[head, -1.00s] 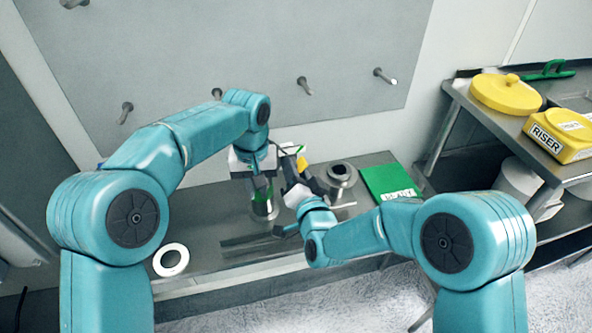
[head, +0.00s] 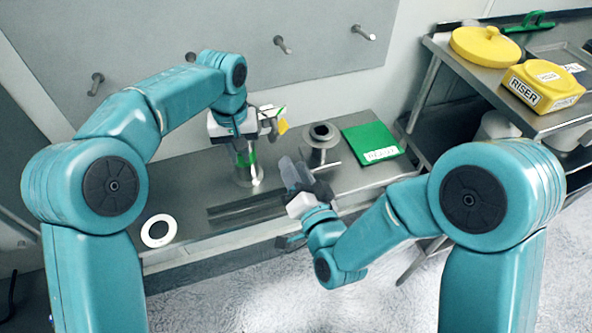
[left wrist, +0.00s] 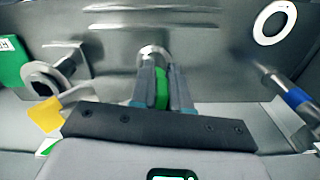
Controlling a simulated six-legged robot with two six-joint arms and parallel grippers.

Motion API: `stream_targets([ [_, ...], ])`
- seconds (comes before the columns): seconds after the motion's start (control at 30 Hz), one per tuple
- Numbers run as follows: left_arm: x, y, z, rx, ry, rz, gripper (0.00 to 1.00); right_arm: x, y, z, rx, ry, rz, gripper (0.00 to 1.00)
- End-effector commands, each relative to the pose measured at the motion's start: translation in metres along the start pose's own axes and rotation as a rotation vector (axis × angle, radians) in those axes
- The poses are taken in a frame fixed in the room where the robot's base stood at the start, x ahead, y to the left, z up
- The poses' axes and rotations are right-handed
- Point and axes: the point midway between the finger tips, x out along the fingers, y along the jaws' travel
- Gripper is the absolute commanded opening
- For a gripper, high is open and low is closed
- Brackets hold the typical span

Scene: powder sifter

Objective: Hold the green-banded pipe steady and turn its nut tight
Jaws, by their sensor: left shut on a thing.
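The green-banded pipe (head: 250,177) stands upright on the metal bench, its lower metal part showing below the green band. My left gripper (head: 243,152) is shut around it from above. In the left wrist view the green band (left wrist: 161,88) shows between the two dark fingers (left wrist: 160,90), with the round metal base beyond. I cannot make out the nut; the gripper covers the pipe's upper part. My right gripper (head: 292,172) is to the right of the pipe, apart from it and above the bench's front. Whether its fingers are open is unclear.
A flanged metal fitting (head: 321,152) and a green labelled box (head: 372,142) stand to the right. A white ring (head: 158,231) lies at left. In the left wrist view a blue-handled item (left wrist: 298,98) is at right. Yellow riser (head: 545,86) sits on the side shelf.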

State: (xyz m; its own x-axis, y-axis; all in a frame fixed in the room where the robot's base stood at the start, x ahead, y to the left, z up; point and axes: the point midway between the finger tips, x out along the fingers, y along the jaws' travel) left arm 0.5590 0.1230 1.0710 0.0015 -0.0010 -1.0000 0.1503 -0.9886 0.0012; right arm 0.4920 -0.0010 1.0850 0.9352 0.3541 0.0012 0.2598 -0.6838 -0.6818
Motion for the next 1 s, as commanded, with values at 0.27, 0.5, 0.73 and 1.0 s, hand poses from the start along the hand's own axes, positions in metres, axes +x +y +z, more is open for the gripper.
stream_targets([
  [0.27, 0.000, 0.000, 0.000, 0.000, 0.001, 0.000, 0.00, -0.004, 0.000, 0.000, 0.000, 0.001, 0.000, 0.35],
  [0.5, 0.000, 0.000, 0.000, 0.000, 0.001, 0.000, 0.46, -0.004, 0.000, 0.000, 0.000, 0.000, 0.000, 0.35],
  [0.73, 0.000, 0.000, 0.000, 0.000, 0.000, 0.000, 0.46, -0.003, 0.000, 0.000, 0.000, 0.000, 0.000, 0.35],
  [1.0, -0.030, 0.001, -0.001, 0.001, 0.005, 0.002, 0.46, -0.003, 0.000, 0.000, 0.000, 0.000, 0.000, 0.35],
])
